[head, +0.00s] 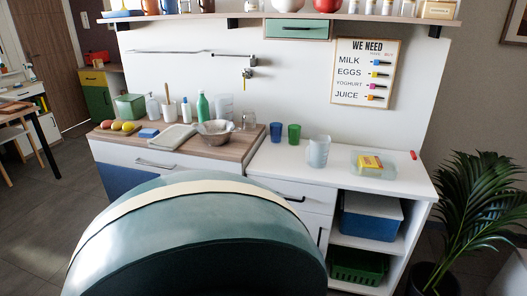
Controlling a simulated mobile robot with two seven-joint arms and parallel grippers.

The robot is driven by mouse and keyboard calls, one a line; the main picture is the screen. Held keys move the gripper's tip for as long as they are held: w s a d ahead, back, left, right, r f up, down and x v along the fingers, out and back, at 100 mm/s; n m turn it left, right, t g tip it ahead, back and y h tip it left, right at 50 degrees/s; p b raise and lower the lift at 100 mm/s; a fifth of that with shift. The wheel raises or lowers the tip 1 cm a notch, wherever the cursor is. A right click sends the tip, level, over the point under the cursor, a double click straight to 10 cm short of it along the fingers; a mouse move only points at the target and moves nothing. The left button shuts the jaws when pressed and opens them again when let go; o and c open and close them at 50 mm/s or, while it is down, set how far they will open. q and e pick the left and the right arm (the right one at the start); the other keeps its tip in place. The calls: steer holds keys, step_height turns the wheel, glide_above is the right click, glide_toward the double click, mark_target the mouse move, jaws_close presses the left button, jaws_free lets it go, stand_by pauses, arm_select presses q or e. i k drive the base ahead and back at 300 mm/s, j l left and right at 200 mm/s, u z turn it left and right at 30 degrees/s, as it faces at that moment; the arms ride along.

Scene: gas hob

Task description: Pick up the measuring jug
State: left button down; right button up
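A second translucent jug-like vessel (224,104) stands at the back of the wooden worktop, partly hidden by a metal colander (215,131). Neither of my grippers is in view.
The wooden worktop (235,150) holds bottles, a green box (130,106), fruit and a board. A shelf (385,17) with several jars runs above. Open shelves below hold a blue box (370,218) and a green basket (357,266). A potted palm (465,205) stands right.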

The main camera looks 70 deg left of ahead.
mark_target(318, 148)
steer(key=u, duration=1.95)
